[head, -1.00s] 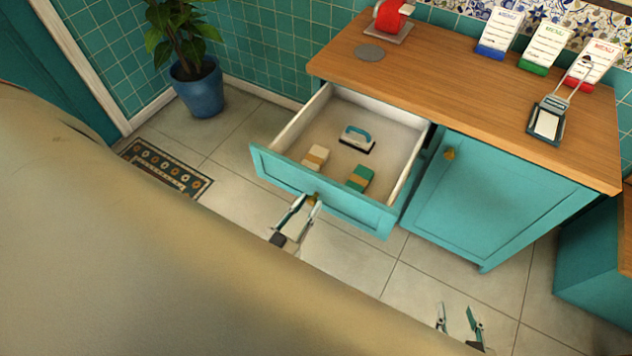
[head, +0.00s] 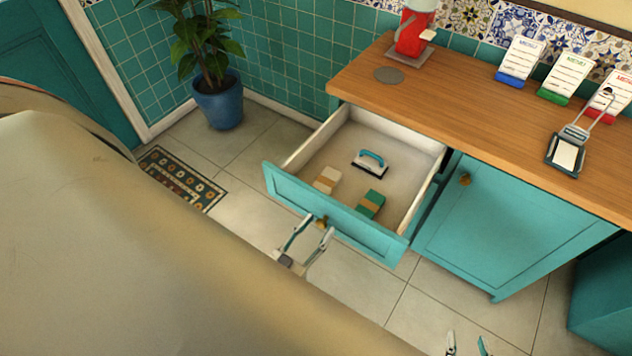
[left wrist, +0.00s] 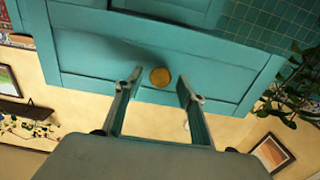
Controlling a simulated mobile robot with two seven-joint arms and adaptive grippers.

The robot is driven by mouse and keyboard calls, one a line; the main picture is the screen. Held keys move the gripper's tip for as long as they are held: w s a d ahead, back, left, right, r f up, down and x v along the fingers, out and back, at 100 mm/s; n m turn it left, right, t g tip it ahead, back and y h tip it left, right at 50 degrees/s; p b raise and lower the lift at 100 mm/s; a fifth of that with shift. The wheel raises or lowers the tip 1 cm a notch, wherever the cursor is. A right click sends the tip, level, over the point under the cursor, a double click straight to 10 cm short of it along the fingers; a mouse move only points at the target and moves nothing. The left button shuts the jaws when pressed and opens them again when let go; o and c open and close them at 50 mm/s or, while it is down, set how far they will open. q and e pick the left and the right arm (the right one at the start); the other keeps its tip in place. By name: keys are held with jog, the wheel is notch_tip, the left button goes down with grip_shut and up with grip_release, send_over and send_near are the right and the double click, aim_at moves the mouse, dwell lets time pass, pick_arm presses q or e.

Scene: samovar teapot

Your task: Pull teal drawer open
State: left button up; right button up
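The teal drawer (head: 335,222) is pulled out from the counter, with its inside in view. Its round brass knob (head: 321,222) sits mid-front. In the left wrist view the knob (left wrist: 160,76) shows between and just beyond the spread fingertips. My left gripper (head: 318,228) is open in front of the drawer, with its fingers on either side of the knob and not clamped on it. It also shows in the left wrist view (left wrist: 160,85). My right gripper (head: 467,343) is open and empty at the bottom edge, partly cut off.
The drawer holds a blue-handled brush (head: 370,163), a cream block (head: 327,180) and a green block (head: 370,204). A closed teal cabinet door (head: 510,225) stands right of it. A potted plant (head: 218,104) stands left. The tiled floor before the drawer is clear.

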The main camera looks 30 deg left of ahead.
pick_arm(q)
jog(key=s, duration=1.2)
jog(key=shift+a, duration=0.2)
jog(key=w+d+f+m+g+h, duration=0.2)
jog(key=w+d+m+g, duration=0.2)
jog(key=w+g, duration=0.2)
jog(key=shift+w+g, duration=0.25)
jog(key=shift+g, duration=0.35)
jog(key=shift+f, duration=0.1)
